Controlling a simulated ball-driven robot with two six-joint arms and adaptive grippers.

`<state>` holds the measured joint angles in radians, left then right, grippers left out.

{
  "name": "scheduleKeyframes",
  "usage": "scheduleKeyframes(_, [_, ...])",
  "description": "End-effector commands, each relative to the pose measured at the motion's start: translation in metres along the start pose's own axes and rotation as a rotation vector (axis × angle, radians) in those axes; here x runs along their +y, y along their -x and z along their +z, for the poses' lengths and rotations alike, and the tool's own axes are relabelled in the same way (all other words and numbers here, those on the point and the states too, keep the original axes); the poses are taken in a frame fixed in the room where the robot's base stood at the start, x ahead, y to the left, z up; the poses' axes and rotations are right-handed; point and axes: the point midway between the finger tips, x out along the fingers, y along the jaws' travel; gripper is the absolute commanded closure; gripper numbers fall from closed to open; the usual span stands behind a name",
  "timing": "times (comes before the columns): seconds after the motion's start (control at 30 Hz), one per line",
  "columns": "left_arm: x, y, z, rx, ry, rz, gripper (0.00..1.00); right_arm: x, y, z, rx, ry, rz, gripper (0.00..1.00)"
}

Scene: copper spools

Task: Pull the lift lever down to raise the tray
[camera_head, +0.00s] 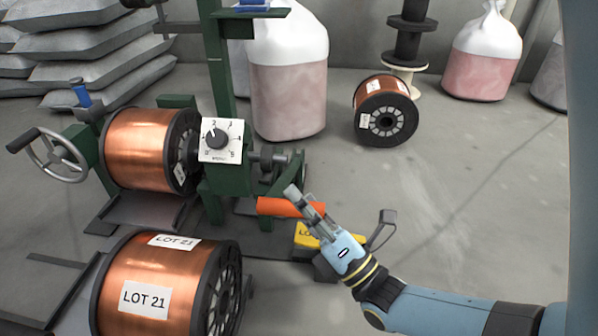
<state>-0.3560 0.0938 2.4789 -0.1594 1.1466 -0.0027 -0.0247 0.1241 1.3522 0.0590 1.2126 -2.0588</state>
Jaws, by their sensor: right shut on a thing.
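The lift lever shows as an orange handle (276,207) at the foot of the green stand, lying nearly level. My right gripper (307,206) comes in from the lower right and is shut on the right part of this handle, hiding some of it. The tray (135,210) looks like the dark grey plate low under the upper copper spool (138,148). That spool sits between the green uprights of the stand. I cannot tell whether the tray touches the spool. My left gripper is not in view.
A yellow block (304,236) with partly hidden lettering is just below the handle. A LOT 21 spool (145,297) lies at lower left. A handwheel (60,154) and a dial (220,140) are on the stand. Another spool (386,110) lies behind. The floor at right is clear.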

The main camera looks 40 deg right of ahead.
Motion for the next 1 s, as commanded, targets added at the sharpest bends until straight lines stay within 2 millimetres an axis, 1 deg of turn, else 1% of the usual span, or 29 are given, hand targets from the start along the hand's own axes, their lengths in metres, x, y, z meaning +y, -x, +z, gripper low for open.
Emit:
scheduleKeyframes(0.03, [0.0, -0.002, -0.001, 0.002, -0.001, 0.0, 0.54, 0.014, 0.003, -0.003, 0.0, 0.003, 0.033, 0.4])
scheduleKeyframes(0.1, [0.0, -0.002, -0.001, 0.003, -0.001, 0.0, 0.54, 0.014, 0.003, -0.003, -0.001, 0.003, 0.033, 0.4])
scheduleKeyframes(0.13, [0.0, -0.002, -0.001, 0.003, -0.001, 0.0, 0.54, 0.005, 0.0, -0.001, -0.001, 0.001, 0.009, 0.41])
scheduleKeyframes(0.27, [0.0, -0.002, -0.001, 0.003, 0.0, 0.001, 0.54, 0.003, 0.003, -0.001, 0.0, 0.001, 0.008, 0.4])
scheduleKeyframes(0.4, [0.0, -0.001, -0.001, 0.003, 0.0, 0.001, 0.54, -0.003, 0.013, 0.0, 0.002, 0.001, 0.005, 0.48])
scheduleKeyframes(1.0, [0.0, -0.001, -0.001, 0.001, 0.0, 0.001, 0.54, -0.027, 0.054, 0.006, 0.003, 0.001, 0.001, 0.48])
